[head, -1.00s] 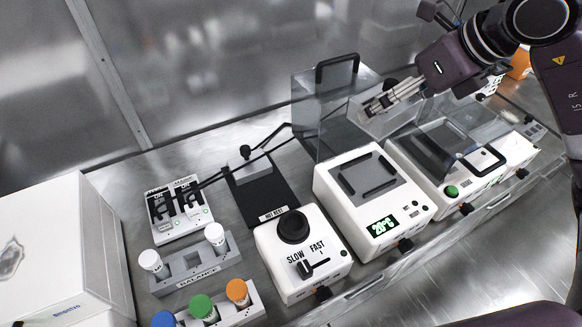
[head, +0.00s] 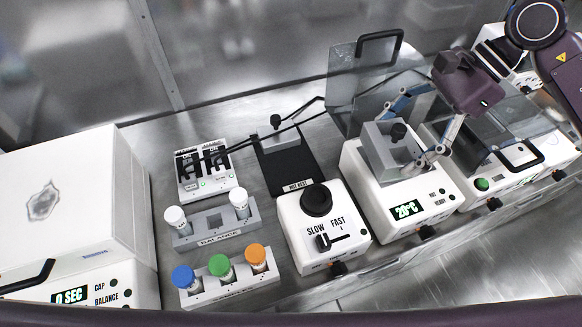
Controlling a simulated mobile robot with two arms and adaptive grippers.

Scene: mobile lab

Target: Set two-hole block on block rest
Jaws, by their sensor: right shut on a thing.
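The grey two-hole block (head: 379,158) has a black knob on top and appears over the white heater (head: 391,203) that reads 20°C. My right gripper (head: 408,137) is shut on the block, with its fingers around the knob end. The block covers most of the heater's top; I cannot tell how high it is above it. The block rest appears to be the black plate (head: 281,168) with a small white label at its front edge, left of the heater. My left gripper is not in view.
A clear shield (head: 350,85) with a black handle stands behind the heater. A white SLOW/FAST device (head: 322,228) is in front of the rest. Capped tubes stand in the balance rack (head: 216,222) and the front rack (head: 229,285). Dark rods cross above the rest's back.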

